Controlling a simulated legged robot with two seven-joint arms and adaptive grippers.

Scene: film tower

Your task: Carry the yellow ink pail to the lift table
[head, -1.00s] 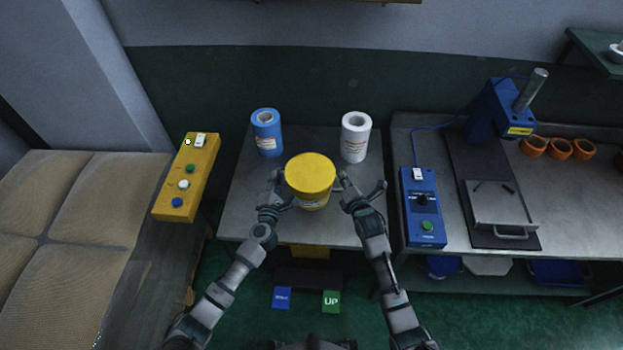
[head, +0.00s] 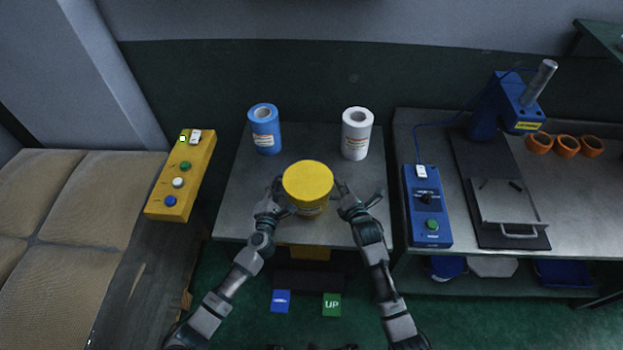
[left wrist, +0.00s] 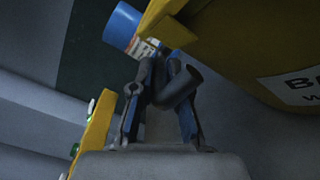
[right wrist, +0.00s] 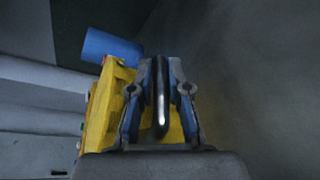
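The yellow ink pail (head: 307,182) is upright between my two grippers, over the front half of the steel-topped lift table (head: 240,205). I cannot tell whether its base touches the table. My left gripper (head: 276,197) is at the pail's left side, and the left wrist view shows its fingers closed around a dark bar beside the pail (left wrist: 235,40). My right gripper (head: 345,196) is at the pail's right side, its fingers also closed around a dark bar in the right wrist view (right wrist: 160,100). The pail's lower front is partly hidden.
A blue roll (head: 264,130) and a white roll (head: 356,134) stand at the table's back. A yellow button box (head: 181,175) is left, a blue control box (head: 427,207) right. Blue (head: 281,301) and green "UP" (head: 332,304) pedals are below. Table space between the rolls is clear.

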